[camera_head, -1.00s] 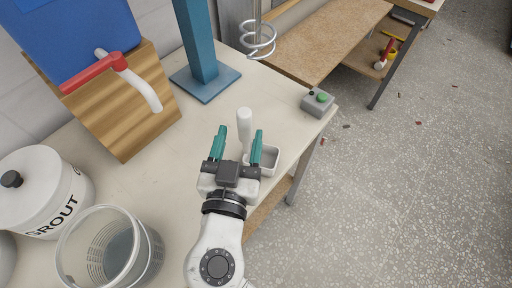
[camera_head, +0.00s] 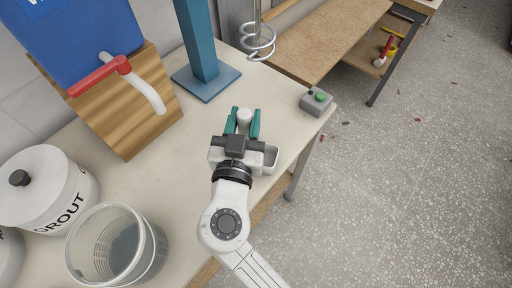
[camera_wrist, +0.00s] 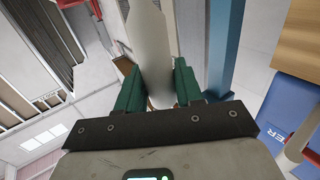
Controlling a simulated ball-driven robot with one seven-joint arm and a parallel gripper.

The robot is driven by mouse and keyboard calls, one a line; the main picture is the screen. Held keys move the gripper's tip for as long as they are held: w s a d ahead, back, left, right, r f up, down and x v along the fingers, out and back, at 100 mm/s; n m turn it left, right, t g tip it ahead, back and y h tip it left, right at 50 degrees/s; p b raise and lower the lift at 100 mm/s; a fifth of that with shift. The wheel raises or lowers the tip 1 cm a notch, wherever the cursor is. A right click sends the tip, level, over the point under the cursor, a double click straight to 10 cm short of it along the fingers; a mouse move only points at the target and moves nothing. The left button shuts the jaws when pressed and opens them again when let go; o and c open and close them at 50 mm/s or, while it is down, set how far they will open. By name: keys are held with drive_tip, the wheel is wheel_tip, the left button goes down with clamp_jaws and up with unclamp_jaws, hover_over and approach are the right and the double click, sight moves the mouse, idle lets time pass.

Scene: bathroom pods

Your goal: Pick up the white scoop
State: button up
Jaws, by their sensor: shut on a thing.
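My gripper (camera_head: 243,123), with two green fingers, is shut on the handle. In the wrist view the handle (camera_wrist: 150,45) runs up between the green fingers (camera_wrist: 158,90), one on each side. My gripper's body hides part of the scoop. I cannot tell whether the bowl touches the table.
A clear bucket (camera_head: 118,245) and a white grout tub (camera_head: 47,190) stand at the lower left. A blue container with a red tap (camera_head: 95,75) sits on a wooden stand. A blue post (camera_head: 203,60) and a grey button box (camera_head: 316,101) stand farther back.

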clamp_jaws()
